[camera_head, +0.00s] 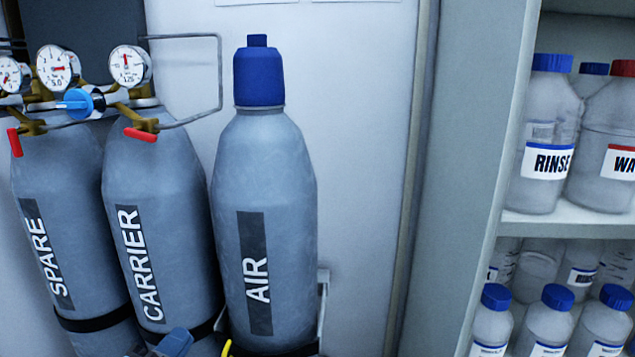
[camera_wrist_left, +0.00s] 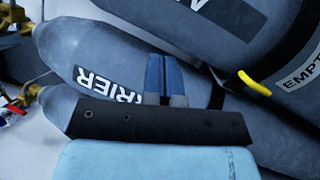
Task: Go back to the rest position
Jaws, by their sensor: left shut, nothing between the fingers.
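My left gripper (camera_head: 175,342) shows at the bottom edge of the head view, in front of the lower part of the CARRIER cylinder (camera_head: 160,215). In the left wrist view its two blue fingers (camera_wrist_left: 166,78) are together with nothing between them. Behind the fingers lies the CARRIER cylinder (camera_wrist_left: 70,55), its lettering partly covered by the gripper. I cannot tell the exact gap between fingers and cylinder. My right gripper is in neither view.
The SPARE cylinder (camera_head: 60,215) and the blue-capped AIR cylinder (camera_head: 290,190) flank CARRIER. Gauges (camera_head: 130,66) and a bent metal bar (camera_head: 219,75) stand above. A yellow piece (camera_wrist_left: 254,83) is near an EMPTY label (camera_wrist_left: 303,74). Shelves (camera_head: 560,225) with bottles are right.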

